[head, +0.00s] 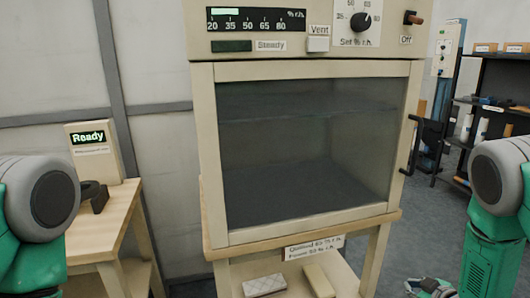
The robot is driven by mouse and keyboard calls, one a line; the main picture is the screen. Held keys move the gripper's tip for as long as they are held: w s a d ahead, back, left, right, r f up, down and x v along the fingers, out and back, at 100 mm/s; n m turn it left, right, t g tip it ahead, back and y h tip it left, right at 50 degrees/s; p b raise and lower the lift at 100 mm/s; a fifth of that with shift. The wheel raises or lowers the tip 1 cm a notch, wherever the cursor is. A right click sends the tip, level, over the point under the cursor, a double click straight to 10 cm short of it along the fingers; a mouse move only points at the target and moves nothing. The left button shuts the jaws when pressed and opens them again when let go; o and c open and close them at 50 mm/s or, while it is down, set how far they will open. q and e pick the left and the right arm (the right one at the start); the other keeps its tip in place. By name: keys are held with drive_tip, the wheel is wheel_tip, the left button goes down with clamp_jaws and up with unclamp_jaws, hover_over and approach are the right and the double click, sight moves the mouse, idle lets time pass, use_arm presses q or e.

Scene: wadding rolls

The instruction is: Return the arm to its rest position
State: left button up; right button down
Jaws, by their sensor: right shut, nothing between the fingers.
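My right gripper (432,289) shows at the bottom edge, right of the cabinet's stand, with only part of it in frame. It is shut, with nothing seen in it. My right arm is bent at the right edge. My left arm is at the left edge, and its gripper is out of view. The humidity cabinet (305,150) stands in the middle with its glass door closed. I see no roll behind the dark glass.
A wooden side table (105,235) at left holds a box reading "Ready" (92,150) and a dark object (93,197). The cabinet's door handle (412,145) sticks out. Two blocks lie on the stand's lower shelf (295,275). Dark shelving (495,90) stands at back right.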

drive_tip(key=s+a+f+m+g, duration=0.2)
drive_tip(key=s+a+f+g, duration=0.15)
drive_tip(key=s+a, duration=0.6)
drive_tip(key=s+a+f+m+g, duration=0.2)
drive_tip(key=s+a+f+g, duration=0.3)
drive_tip(key=s, duration=0.8)
use_arm(q)
drive_tip(key=shift+a+f, duration=0.2)
drive_tip(key=shift+a, duration=0.5)
use_arm(e)
drive_tip(key=s+a+r+m+g, duration=0.1)
drive_tip(key=s+a+r+g, duration=0.1)
drive_tip(key=s, duration=1.1)
drive_tip(key=shift+s+a+r+m+h, duration=0.2)
drive_tip(key=shift+s+a+m+h, duration=0.1)
drive_tip(key=shift+s, duration=0.05)
